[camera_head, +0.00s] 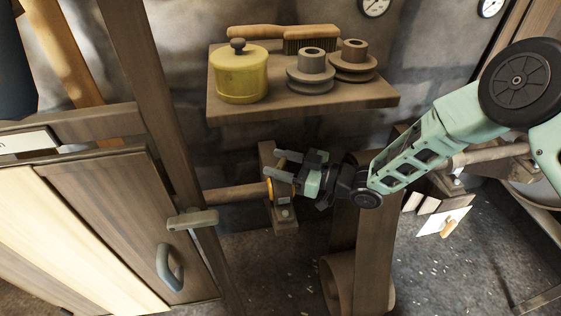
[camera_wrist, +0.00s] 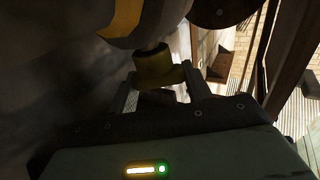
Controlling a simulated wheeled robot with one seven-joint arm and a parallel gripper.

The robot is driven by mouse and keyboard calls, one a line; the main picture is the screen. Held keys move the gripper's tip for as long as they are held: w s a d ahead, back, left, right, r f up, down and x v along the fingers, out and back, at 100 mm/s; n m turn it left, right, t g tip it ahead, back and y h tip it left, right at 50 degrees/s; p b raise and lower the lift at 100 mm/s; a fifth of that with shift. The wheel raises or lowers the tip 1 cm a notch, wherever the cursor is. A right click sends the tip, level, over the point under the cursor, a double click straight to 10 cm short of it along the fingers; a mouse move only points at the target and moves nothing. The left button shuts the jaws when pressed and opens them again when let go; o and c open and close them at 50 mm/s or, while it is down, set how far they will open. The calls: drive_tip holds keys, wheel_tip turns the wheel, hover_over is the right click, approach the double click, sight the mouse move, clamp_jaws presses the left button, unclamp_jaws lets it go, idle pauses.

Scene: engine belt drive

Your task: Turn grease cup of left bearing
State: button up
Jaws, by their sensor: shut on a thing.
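The left bearing (camera_head: 287,213) is a block on a wooden post with the shaft (camera_head: 238,193) entering it from the left. My gripper (camera_head: 280,168) is at the top of this bearing, its fingers pointing left in the head view. In the wrist view the grease cup (camera_wrist: 154,66) is a small dull brass cap between the two fingers of my gripper (camera_wrist: 160,78). The fingers are shut on it, one on each side. The cup is mostly hidden behind my gripper in the head view, and the wrist view is dark.
A shelf (camera_head: 300,106) above my gripper holds a yellow tin (camera_head: 240,75), two pulleys (camera_head: 311,72) and a brush (camera_head: 268,32). A wooden upright (camera_head: 150,90) and a cabinet door (camera_head: 125,215) stand on the left. A belt (camera_head: 345,280) hangs below my arm.

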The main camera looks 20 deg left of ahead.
drive_tip(key=m+t, duration=0.2)
drive_tip(key=t, duration=0.1)
drive_tip(key=m+t+h, duration=0.1)
drive_tip(key=t, duration=0.1)
drive_tip(key=shift+s+f+m+t, duration=0.1)
drive_tip(key=shift+m+t, duration=0.3)
drive_tip(key=m+t+h, duration=0.2)
drive_tip(key=m+t, duration=0.1)
drive_tip(key=t, duration=0.1)
drive_tip(key=shift+t, duration=0.4)
drive_tip(key=m+t+h, duration=0.4)
drive_tip(key=h, duration=0.1)
drive_tip(key=shift+m, duration=0.3)
drive_tip(key=shift+m+t+h, duration=0.3)
drive_tip(key=shift+t+h, duration=0.2)
drive_tip(key=o, duration=1)
